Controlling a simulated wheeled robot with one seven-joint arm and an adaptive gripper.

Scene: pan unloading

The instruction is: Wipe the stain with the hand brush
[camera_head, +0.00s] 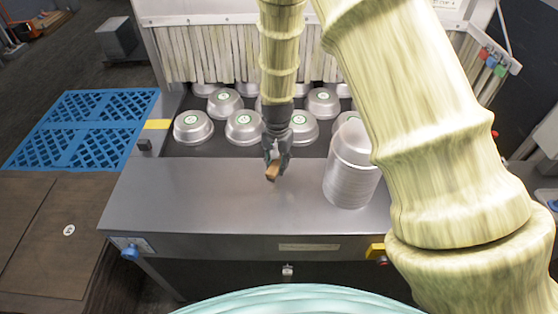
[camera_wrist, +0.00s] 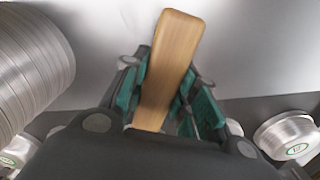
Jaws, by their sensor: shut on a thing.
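My gripper (camera_head: 275,158) is over the metal counter (camera_head: 170,195), near its middle. It is shut on the wooden handle of the hand brush (camera_head: 272,172). In the wrist view the brush (camera_wrist: 172,55) shows as a flat, light wooden piece between the two green-padded fingers (camera_wrist: 160,95). Bristles do not show in either view. I cannot tell whether the brush touches the counter. No stain can be made out on the visible part of the counter; the arm and gripper hide some of it.
A tall stack of metal pans (camera_head: 350,175) stands on the counter right of my gripper; it also shows in the wrist view (camera_wrist: 35,65). Several upturned pans (camera_head: 243,126) sit behind the counter, before a strip curtain (camera_head: 200,55). A blue pallet (camera_head: 85,128) lies left. The counter's left part is clear.

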